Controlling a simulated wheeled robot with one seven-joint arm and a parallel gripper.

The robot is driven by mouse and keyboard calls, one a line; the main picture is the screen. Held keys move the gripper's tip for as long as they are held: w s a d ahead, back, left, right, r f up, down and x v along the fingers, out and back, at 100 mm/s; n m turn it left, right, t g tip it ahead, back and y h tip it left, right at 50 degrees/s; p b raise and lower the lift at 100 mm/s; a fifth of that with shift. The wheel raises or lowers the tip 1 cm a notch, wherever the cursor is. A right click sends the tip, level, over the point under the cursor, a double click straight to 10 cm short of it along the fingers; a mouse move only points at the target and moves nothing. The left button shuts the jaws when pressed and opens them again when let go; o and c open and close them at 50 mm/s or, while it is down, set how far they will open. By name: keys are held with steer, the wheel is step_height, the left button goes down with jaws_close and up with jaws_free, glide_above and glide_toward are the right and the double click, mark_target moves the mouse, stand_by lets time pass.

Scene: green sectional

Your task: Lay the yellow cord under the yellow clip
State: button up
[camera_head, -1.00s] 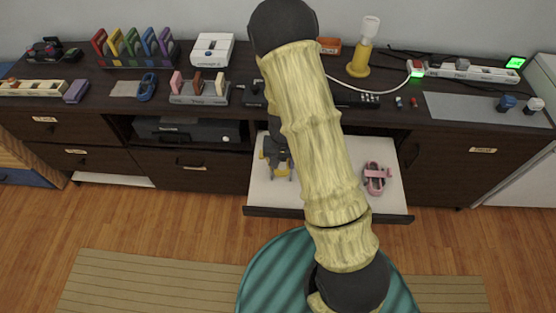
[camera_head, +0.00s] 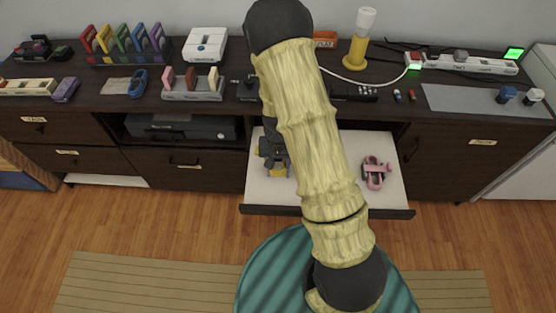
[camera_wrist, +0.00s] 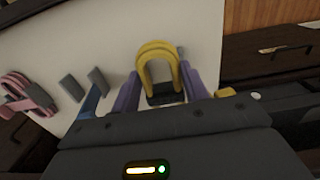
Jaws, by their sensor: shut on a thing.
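A yellow looped cord (camera_wrist: 157,52) shows in the wrist view as a doubled U-shaped band, over the white drawer floor. My gripper (camera_wrist: 159,75) has its purple fingers on either side of the cord's base, shut on it; a dark piece lies between them. In the head view my gripper (camera_head: 272,155) is over the left part of the open drawer, partly behind my arm. A small yellow piece (camera_wrist: 225,92) shows at the right in the wrist view; I cannot tell whether it is the yellow clip.
The open white drawer (camera_head: 345,195) holds a pink clip-like item (camera_head: 375,172) at its right. Grey blocks with a blue part (camera_wrist: 88,95) show left of my fingers.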

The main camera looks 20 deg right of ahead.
steer(key=b, duration=0.3)
glide_above(279, 182)
steer(key=w, duration=0.1)
steer(key=shift+w+f, duration=0.2)
steer(key=shift+f, duration=1.85)
steer(key=shift+s+d+f+b, duration=0.1)
steer(key=shift+s+f+b, duration=0.25)
steer(key=shift+f, duration=0.3)
steer(key=shift+s+f+b, duration=0.25)
steer(key=shift+f+b, duration=0.2)
steer(key=shift+f, duration=0.15)
steer(key=o, duration=1.1)
steer(key=shift+c, duration=0.2)
step_height(279, 182, up, 20)
steer(key=w+p, duration=0.1)
steer(key=p, duration=0.3)
steer(key=shift+t+p, duration=0.35)
steer(key=shift+t, duration=0.05)
